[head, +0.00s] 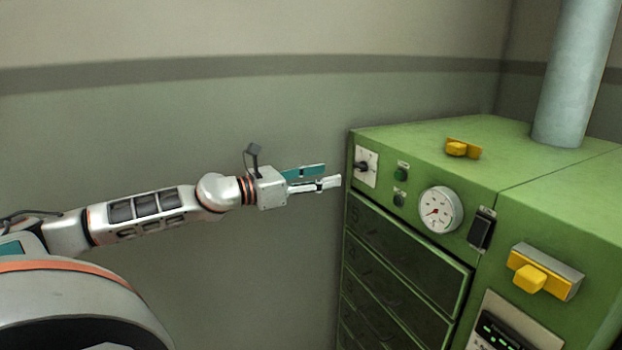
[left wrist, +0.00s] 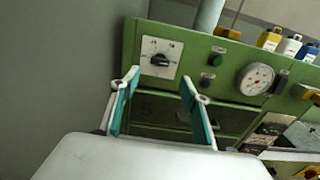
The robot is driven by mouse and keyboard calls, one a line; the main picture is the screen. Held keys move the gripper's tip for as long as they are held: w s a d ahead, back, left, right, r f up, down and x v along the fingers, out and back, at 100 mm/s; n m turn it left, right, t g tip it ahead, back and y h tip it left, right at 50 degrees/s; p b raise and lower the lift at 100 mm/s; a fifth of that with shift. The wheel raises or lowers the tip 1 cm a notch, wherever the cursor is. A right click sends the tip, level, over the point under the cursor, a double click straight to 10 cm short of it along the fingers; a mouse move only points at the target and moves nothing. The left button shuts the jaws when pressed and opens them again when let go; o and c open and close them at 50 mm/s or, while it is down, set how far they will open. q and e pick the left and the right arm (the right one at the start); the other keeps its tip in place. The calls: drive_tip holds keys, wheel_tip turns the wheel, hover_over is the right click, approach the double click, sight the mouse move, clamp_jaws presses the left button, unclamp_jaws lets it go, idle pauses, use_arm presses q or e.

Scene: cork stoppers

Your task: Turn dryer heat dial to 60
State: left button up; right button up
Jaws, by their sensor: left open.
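The green dryer (head: 455,150) stands at the right in the head view. Its heat dial, a black knob on a white plate (head: 366,166), is at the upper left of the front panel. In the left wrist view the black knob (left wrist: 161,60) sits ahead of and above the fingertips, with its narrow end pointing right; the scale marks are too small to read. My left gripper (head: 332,183) is open and empty, just left of the dryer's front corner and apart from the dial. In the left wrist view its fingers (left wrist: 162,85) are spread below the knob. My right gripper is not in view.
Right of the dial are a green button (head: 401,173), a round gauge (head: 440,210) and a black switch (head: 481,229). Dark drawers (head: 405,255) lie below. Yellow latches (head: 545,272) and a grey pipe (head: 573,75) are further right. The space before the wall at left is clear.

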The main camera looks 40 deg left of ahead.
use_arm(q)
drive_tip(key=shift+v, duration=1.35)
drive_tip(key=s+a+f+n+y, duration=0.3)
drive_tip(key=f+n, duration=0.4)
drive_tip(key=f, duration=0.3)
drive_tip(key=s+a+f+n+y, duration=0.2)
drive_tip(key=s+a+f+n, duration=0.1)
drive_tip(key=f+n, duration=0.55)
drive_tip(key=s+d+f+n+g+y, duration=0.1)
drive_tip(key=s+d+f+n, duration=0.2)
drive_tip(key=f, duration=0.5)
drive_tip(key=s+d+f+n+g+y, duration=0.1)
drive_tip(key=s+f+n, duration=0.25)
drive_tip(key=f, duration=0.55)
drive_tip(key=s+d+f+n+g, duration=0.1)
drive_tip(key=s+d+f+n, duration=0.2)
drive_tip(key=d, duration=0.6)
drive_tip(key=s+d+f+n+g+h, duration=0.1)
drive_tip(key=s+d+f+n, duration=0.3)
drive_tip(key=d+f+n, duration=0.2)
drive_tip(key=s+d+f+n+g+h, duration=0.1)
drive_tip(key=s+d+f+n, duration=0.3)
drive_tip(key=d+f, duration=0.4)
drive_tip(key=d+n+g, duration=0.1)
drive_tip(key=d, duration=0.3)
drive_tip(key=shift+s+d+f+n, duration=0.2)
drive_tip(key=shift+s+n, duration=0.05)
drive_tip(key=shift+n, duration=0.05)
